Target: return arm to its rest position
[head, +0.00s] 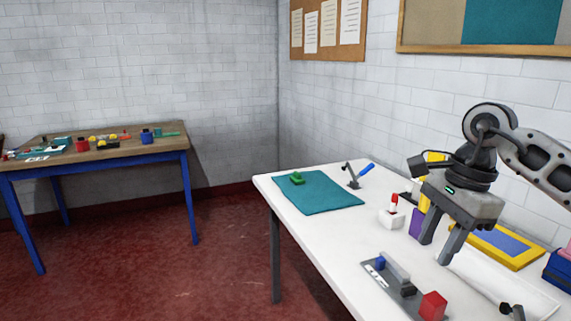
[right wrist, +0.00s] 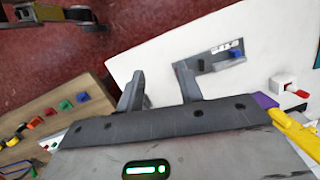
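My right arm (head: 535,152) comes in from the right edge of the head view, raised over the white table. Its right gripper (head: 442,250) points down above the table. The two grey fingers are apart with nothing between them. In the right wrist view the right gripper (right wrist: 160,76) also shows its fingers spread and empty, with white tabletop and red floor behind them. My left gripper is not seen in the head view.
The white table (head: 335,250) holds a teal mat (head: 325,198), a grey board (head: 383,278) with a red block (head: 433,305), a white holder (head: 391,219), and a yellow-framed tray (head: 515,250). A wooden table (head: 100,153) stands at far left, with red floor (head: 200,285) between.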

